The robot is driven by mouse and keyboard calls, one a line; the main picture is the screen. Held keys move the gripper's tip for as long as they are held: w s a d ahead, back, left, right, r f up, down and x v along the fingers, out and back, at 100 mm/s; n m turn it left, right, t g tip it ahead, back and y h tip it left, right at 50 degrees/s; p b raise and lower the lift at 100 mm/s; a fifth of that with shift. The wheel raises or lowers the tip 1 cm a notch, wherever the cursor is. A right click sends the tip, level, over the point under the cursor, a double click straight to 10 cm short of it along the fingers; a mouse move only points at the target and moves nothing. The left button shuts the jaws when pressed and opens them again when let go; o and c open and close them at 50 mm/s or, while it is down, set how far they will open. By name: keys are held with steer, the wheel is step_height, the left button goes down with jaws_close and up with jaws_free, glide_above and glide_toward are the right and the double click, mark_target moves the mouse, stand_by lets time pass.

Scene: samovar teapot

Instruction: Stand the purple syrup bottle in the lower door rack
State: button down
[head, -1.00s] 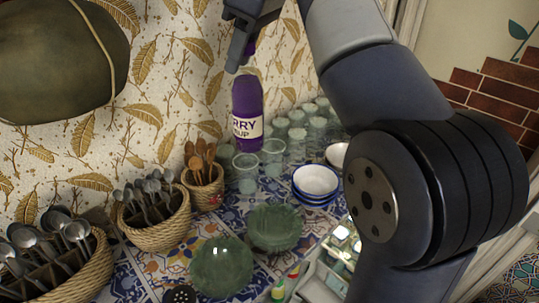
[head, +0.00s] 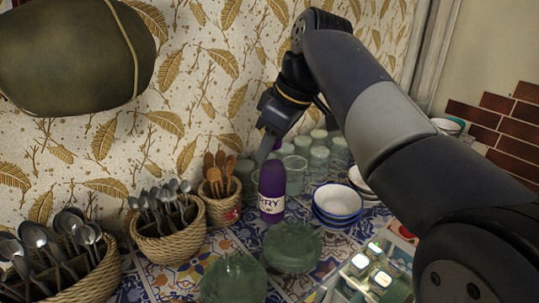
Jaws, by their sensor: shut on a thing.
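The purple syrup bottle (head: 271,184) with a white label is upright near the middle of the head view. My gripper (head: 267,151) reaches down from above and is shut on the bottle's top, with its fingers partly covering the cap. The bottle's base is close to the patterned tile surface, and I cannot tell whether it touches. The lower door rack cannot be made out in this view.
Greenish glasses (head: 320,158) crowd behind the bottle. Blue-rimmed bowls (head: 338,200) stand to its right, and green glass dishes (head: 291,247) in front. A basket of wooden spoons (head: 221,206) and a basket of metal spoons (head: 170,242) stand left. A dark rounded object (head: 75,55) hangs upper left.

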mark_target(273, 180)
steer(key=shift+f, duration=1.1)
steer(key=shift+f, duration=0.2)
steer(key=c, duration=1.1)
jaws_free()
